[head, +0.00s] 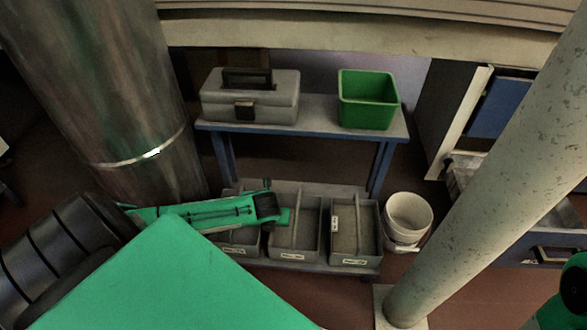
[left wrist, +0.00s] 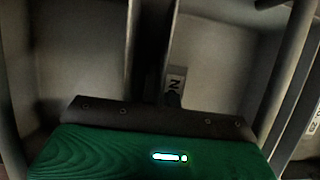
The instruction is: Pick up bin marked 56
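Several grey open-top bins stand side by side on the low shelf in the head view: a right one (head: 356,261), a middle one (head: 297,256) and a left one (head: 240,250) partly covered by my arm. Each has a small white front label, too small to read, so I cannot tell which is 56. My left gripper (head: 271,208) is over the left and middle bins, pointing down. In the left wrist view, bin walls (left wrist: 82,60) lie close below the palm, with a partly hidden label (left wrist: 176,80). Its fingers are not clear. My right gripper is out of view.
A blue-framed table (head: 325,128) above the shelf carries a grey toolbox (head: 250,105) and a green bin (head: 367,106). A white bucket (head: 408,219) stands right of the shelf. A large metal cylinder (head: 110,80) and a pale post (head: 490,150) flank the area.

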